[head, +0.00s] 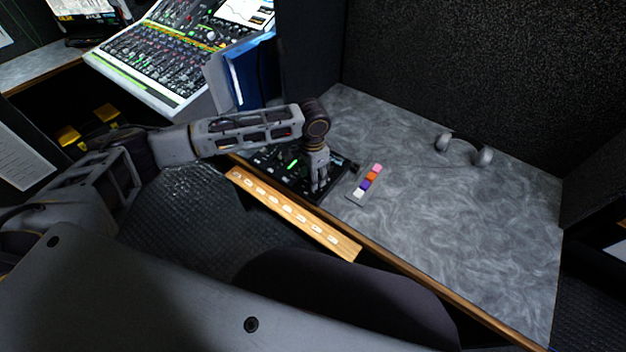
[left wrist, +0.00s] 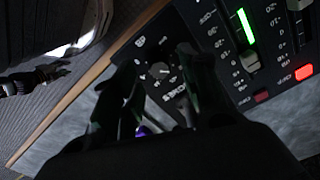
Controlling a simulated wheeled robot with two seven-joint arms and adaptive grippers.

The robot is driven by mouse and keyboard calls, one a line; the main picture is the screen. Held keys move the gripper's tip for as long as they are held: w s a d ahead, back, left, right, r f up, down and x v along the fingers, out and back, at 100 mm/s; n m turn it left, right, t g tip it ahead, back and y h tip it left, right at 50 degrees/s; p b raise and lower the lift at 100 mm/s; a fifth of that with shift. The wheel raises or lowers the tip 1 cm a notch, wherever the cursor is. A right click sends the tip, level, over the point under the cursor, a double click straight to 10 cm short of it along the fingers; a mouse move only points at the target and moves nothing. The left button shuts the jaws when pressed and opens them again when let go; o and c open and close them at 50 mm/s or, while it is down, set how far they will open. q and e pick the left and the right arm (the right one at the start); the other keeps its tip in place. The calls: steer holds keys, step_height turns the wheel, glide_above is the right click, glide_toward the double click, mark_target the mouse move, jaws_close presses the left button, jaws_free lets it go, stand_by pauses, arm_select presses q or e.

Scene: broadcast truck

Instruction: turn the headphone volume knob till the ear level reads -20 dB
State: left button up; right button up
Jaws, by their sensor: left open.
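A black control panel (head: 268,162) with a lit green bar (head: 294,163) sits near the desk's front edge. My left gripper (head: 319,186) points down over the panel's right end. In the left wrist view, my left gripper (left wrist: 159,62) is open, its two dark fingers on either side of a small dark round knob (left wrist: 160,71). I cannot tell whether the fingers touch it. The green bar (left wrist: 246,25) also shows there, above a fader. No ear level reading in dB is legible. My right gripper is not in view.
A wooden strip with white labels (head: 290,208) runs along the desk's front. A strip of coloured blocks (head: 368,181) lies right of the panel. Headphones (head: 463,150) rest farther back on the grey desk (head: 450,220), mostly clear. A mixing console (head: 165,55) stands at the upper left.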

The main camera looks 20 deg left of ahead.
arm_select(q)
steer(key=shift+f, duration=1.05)
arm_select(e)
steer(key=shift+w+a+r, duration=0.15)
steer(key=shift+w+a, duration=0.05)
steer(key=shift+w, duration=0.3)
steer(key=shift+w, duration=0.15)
arm_select(q)
jaws_close()
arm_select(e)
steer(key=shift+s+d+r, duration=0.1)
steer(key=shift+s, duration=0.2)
